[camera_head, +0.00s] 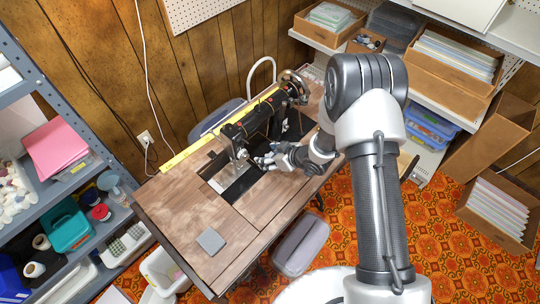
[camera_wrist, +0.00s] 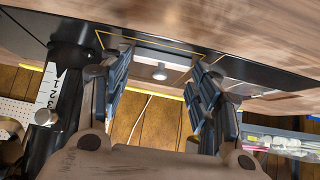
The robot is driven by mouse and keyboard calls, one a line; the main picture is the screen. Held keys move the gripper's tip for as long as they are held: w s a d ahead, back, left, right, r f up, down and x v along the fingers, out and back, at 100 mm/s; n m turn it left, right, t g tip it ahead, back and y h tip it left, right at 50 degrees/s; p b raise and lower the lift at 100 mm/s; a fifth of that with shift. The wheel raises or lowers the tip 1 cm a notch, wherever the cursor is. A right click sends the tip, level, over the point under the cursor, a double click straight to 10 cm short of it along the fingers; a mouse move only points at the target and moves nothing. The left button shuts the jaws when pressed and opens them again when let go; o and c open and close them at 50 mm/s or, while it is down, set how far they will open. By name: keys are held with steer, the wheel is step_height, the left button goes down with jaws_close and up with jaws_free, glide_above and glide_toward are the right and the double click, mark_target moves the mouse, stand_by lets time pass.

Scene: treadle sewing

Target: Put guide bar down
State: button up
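In the wrist view, a pale flat bar with a round silver knob, which I take to be the guide bar (camera_wrist: 160,57), lies across the gap between the fingertips of my gripper (camera_wrist: 161,62). The fingers stand well apart, one at each end of the bar. I cannot tell whether they press on it. A thin yellow outline shows on the dark surface around the bar. In the head view, my gripper (camera_head: 268,160) is low over the machine bed, beside the needle area. The bar cannot be made out there.
The black sewing machine (camera_head: 268,118) stands close behind my gripper. A yellow measuring strip (camera_head: 190,150) runs along the back of the wooden table (camera_head: 180,205). A grey square (camera_head: 210,241) lies at the table's front left. The table's left part is mostly clear.

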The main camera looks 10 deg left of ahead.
steer(key=shift+o, duration=1.4)
steer(key=shift+r, duration=0.25)
steer(key=s+d+r+m+t+h+p, duration=0.1)
steer(key=d+r+m+h+p, duration=0.2)
steer(key=d+r, duration=1.05)
steer(key=s+d+r+m+t+h+p, duration=0.1)
steer(key=s+d+r+m+t+h, duration=0.3)
steer(key=d+r, duration=0.95)
steer(key=s+r+m+g+h, duration=0.25)
steer(key=s+r, duration=0.35)
steer(key=r, duration=0.4)
steer(key=s+r+m+g+y, duration=0.1)
steer(key=s+r, duration=0.1)
steer(key=s, duration=0.6)
steer(key=s+a+r+m+g, duration=0.1)
steer(key=s+r, duration=0.1)
steer(key=s, duration=0.7)
steer(key=shift+a+y, duration=0.3)
steer(key=shift+y, duration=0.05)
